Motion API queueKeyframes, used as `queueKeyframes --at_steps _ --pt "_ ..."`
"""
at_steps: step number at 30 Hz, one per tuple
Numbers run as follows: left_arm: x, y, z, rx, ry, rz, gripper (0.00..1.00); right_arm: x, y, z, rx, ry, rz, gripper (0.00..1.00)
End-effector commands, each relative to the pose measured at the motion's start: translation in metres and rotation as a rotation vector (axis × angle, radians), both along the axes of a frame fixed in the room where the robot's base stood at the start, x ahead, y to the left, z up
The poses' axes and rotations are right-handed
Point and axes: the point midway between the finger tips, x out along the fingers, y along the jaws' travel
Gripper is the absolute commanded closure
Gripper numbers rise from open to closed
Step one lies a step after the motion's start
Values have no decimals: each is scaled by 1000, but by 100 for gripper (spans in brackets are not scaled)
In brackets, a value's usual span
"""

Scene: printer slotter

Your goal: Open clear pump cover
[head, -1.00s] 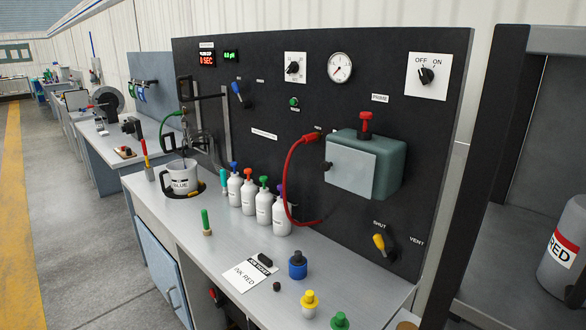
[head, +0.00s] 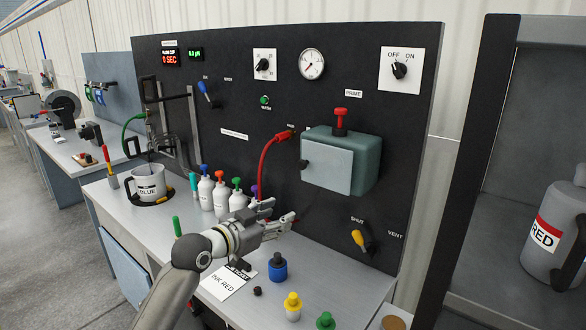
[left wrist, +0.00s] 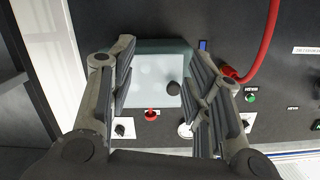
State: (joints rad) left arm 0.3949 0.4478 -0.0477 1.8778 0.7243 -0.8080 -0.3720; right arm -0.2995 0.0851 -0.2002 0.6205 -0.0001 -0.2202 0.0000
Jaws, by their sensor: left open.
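The pump is a teal box (head: 367,165) on the black panel, with a pale clear cover (head: 327,168) on its front. The cover looks closed, and a dark knob (head: 305,165) sits at its left edge. My left gripper (head: 293,217) is in front of the panel, below and left of the pump, apart from it. In the left wrist view the open fingers frame the cover (left wrist: 150,75) and its dark knob (left wrist: 172,88), with nothing between the fingertips. My right gripper is not in view.
A red hose (head: 266,163) runs from the panel beside the pump down behind my gripper. A red knob (head: 340,115) tops the pump. A yellow valve handle (head: 358,240) is below.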

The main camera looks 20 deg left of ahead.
Motion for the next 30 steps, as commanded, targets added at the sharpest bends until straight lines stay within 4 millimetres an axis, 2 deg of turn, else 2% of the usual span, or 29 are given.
queueKeyframes --at_steps 1,3,7,11,24,30 --pt "7 6 27 -4 -53 -2 54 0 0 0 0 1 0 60" --pt "12 12 52 -14 -105 -3 54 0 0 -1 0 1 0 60" --pt "17 17 77 -22 -155 -6 54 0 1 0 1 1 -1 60" --pt "25 15 81 -25 -160 -7 54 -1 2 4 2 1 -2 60" --pt "89 -9 81 -26 -157 -7 54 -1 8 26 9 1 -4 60" --pt "109 -16 79 -25 -157 -6 54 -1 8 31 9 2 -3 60"
